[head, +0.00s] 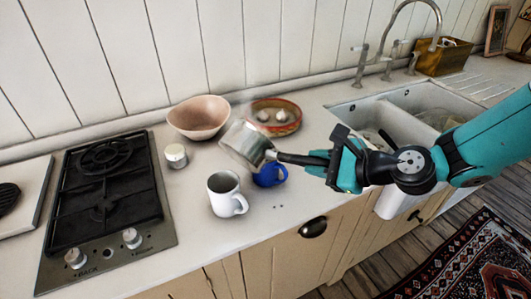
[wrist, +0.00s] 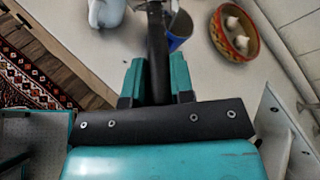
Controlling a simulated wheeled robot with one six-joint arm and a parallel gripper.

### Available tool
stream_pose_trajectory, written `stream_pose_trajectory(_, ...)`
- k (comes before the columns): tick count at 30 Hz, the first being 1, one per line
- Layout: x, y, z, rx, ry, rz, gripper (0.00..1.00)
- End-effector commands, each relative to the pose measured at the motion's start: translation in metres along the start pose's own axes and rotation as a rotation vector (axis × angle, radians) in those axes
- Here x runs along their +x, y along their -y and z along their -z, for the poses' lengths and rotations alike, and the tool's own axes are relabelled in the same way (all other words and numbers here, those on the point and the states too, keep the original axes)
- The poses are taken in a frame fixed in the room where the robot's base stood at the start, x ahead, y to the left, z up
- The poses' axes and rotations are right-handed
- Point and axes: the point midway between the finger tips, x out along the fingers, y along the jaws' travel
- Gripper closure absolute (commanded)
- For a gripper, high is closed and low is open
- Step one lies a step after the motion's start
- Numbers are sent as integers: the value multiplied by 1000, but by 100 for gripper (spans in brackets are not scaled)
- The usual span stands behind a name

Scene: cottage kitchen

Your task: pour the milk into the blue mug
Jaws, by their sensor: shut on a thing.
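My gripper (head: 322,160) is shut on the black handle (head: 300,158) of a small metal saucepan (head: 246,145). The handle also runs between the fingers in the wrist view (wrist: 157,50). The saucepan is in the air, tilted, with faint steam above it. The blue mug (head: 269,178) stands upright on the counter just below and right of the pan, its top partly hidden by pan and handle. The blue mug also shows beside the handle in the wrist view (wrist: 179,32). I cannot see milk in the pan, a stream, or the inside of the blue mug.
A white mug (head: 224,194) stands close left of the blue mug. Behind are a pinkish bowl (head: 198,117), a patterned dish (head: 287,104) holding pale round items, and a small white jar (head: 176,156). A black hob (head: 105,200) is left; a double sink (head: 395,115) is right.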

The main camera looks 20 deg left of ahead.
Motion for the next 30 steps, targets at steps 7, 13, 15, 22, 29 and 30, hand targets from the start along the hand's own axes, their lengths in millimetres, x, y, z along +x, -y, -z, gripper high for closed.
stream_pose_trajectory(7, 0, 2, 0, 28, 11, -7, 100)
stream_pose_trajectory(13, -1, 4, 0, 50, 19, -14, 100)
stream_pose_trajectory(15, -1, 4, 1, 58, 21, -16, 100)
stream_pose_trajectory(22, -1, 6, 2, 82, 29, -24, 100)
stream_pose_trajectory(29, -2, 8, 3, 108, 36, -31, 100)
stream_pose_trajectory(30, -2, 9, 3, 113, 38, -33, 100)
